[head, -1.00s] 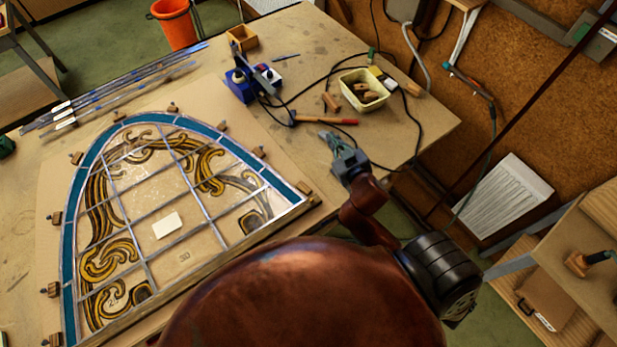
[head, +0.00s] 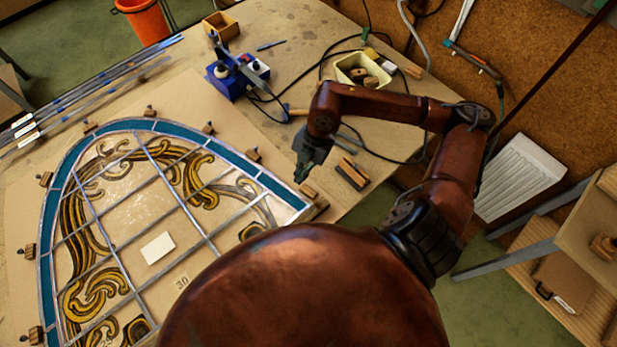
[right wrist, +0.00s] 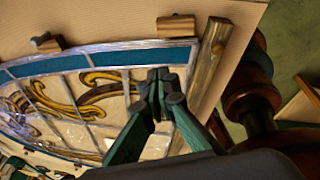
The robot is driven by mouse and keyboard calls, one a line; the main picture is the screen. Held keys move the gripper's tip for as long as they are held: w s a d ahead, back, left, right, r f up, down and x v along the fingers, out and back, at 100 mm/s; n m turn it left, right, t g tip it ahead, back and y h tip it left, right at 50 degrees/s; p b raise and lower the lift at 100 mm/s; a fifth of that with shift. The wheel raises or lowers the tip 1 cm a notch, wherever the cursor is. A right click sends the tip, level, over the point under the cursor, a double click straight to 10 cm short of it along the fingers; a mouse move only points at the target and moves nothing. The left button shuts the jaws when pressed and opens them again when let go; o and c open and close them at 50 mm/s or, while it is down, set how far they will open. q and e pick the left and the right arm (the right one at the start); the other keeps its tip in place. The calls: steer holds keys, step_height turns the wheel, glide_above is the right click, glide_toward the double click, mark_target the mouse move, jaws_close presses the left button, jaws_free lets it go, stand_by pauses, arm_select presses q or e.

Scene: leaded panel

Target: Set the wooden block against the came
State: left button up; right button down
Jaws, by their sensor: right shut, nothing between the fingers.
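The leaded panel has a teal border, and grey lead came (head: 180,205) divides its painted glass. Small wooden blocks stand along its curved edge, one at the upper right (head: 253,154) and one near the right corner (head: 308,188). My right gripper (head: 301,174) hangs just above that corner, pointing down, close to the corner block. Two wooden blocks (right wrist: 175,27) (right wrist: 45,43) stand outside the border there. My left gripper is not in view.
A wooden batten (right wrist: 212,65) runs along the panel's straight edge. A brown wooden piece (head: 352,173) lies right of my gripper. A cream tub (head: 362,71), cables and a blue soldering stand (head: 228,78) lie behind. Loose lead strips (head: 95,90) lie at the left.

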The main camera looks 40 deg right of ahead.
mark_target(313, 187)
steer(key=w+d+m+h, duration=0.1)
steer(key=d+m+h, duration=0.15)
steer(key=d, duration=0.65)
steer(key=shift+n+h, duration=0.45)
step_height(313, 187, down, 11)
steer(key=shift+a+r+p, duration=0.15)
steer(key=shift+p, duration=0.25)
steer(key=a, duration=0.1)
steer(key=a+p, duration=0.1)
steer(key=shift+s+a+r, duration=0.25)
steer(key=shift+s+a, duration=0.05)
steer(key=shift+s, duration=0.1)
steer(key=shift+s+a, duration=0.2)
steer(key=shift+a, duration=0.45)
steer(key=shift+f, duration=0.1)
